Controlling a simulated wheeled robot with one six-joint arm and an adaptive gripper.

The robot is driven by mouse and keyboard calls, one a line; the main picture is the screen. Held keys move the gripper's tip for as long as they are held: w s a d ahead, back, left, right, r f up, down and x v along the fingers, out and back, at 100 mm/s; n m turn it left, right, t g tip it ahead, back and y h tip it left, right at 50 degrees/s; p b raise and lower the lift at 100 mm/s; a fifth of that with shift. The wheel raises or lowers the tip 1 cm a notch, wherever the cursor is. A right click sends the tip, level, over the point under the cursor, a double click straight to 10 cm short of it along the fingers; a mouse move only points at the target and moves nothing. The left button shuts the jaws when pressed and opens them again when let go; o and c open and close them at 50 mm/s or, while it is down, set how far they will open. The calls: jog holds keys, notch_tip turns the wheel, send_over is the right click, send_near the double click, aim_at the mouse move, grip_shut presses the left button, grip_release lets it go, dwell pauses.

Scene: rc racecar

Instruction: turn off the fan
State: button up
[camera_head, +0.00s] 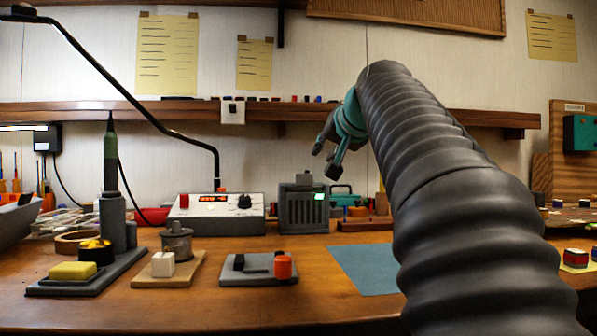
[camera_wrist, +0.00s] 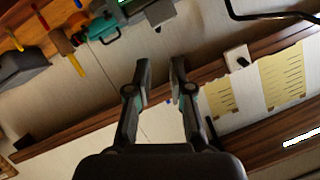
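A grey slatted box (camera_head: 303,210), which looks like the fan, stands at the back of the bench. A small green light (camera_head: 319,196) glows on its front and a small grey knob or switch (camera_head: 303,178) sits on top. Part of the box with green light (camera_wrist: 128,4) appears cut off at the wrist view's top edge. My gripper (camera_head: 326,162) hangs in the air above and slightly right of the box in the head view, apart from it. In the wrist view my gripper (camera_wrist: 160,72) has its fingers apart with nothing between them.
A grey control unit (camera_head: 216,214) with a lit orange display stands left of the box. A shelf (camera_head: 150,113) runs along the wall behind, with a white switch plate (camera_head: 232,112) hanging from it. A blue mat (camera_head: 364,268) lies in front. My arm hides the bench's right middle.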

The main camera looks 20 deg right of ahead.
jog(key=x, duration=1.3)
jog(key=shift+w+f, duration=0.1)
jog(key=shift+w, duration=0.05)
